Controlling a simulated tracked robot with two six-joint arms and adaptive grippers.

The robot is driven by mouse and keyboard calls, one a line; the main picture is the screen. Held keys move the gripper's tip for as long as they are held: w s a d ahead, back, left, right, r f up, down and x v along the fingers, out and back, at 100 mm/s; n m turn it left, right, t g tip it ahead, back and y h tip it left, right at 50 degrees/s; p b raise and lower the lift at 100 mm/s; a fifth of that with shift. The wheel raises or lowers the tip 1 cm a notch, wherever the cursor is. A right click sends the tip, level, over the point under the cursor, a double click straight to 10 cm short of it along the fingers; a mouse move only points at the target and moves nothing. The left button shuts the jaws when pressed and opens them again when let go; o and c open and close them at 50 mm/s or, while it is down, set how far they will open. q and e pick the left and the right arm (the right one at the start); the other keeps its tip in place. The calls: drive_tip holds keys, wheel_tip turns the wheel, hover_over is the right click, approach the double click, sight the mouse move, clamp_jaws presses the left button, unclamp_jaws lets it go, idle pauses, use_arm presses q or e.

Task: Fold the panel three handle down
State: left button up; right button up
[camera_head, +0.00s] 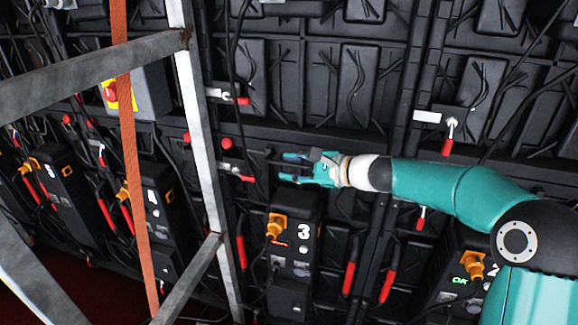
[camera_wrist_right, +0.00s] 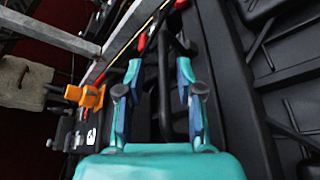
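The black unit marked 3 (camera_head: 304,231) sits on the wall in the lower middle of the head view, with an orange plug (camera_head: 277,225) on its front. The plug also shows at left in the wrist view (camera_wrist_right: 87,96). My teal right gripper (camera_head: 286,168) is just above this unit, its fingers pointing left. In the wrist view its fingers (camera_wrist_right: 159,72) are spread apart. A black bar-shaped handle (camera_wrist_right: 165,88) runs between them, with a gap visible on both sides. I cannot tell whether any finger touches it. My left gripper is out of view.
A grey metal frame (camera_head: 195,110) and an orange strap (camera_head: 128,150) stand in front of the wall at left. Red-tipped latches (camera_head: 242,100) and red-gripped levers (camera_head: 349,275) stick out around the unit. Unit 4 (camera_head: 155,205) is to the left.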

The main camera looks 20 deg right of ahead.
drive_tip(key=shift+w+a+f, duration=0.1)
drive_tip(key=shift+w+a, duration=0.1)
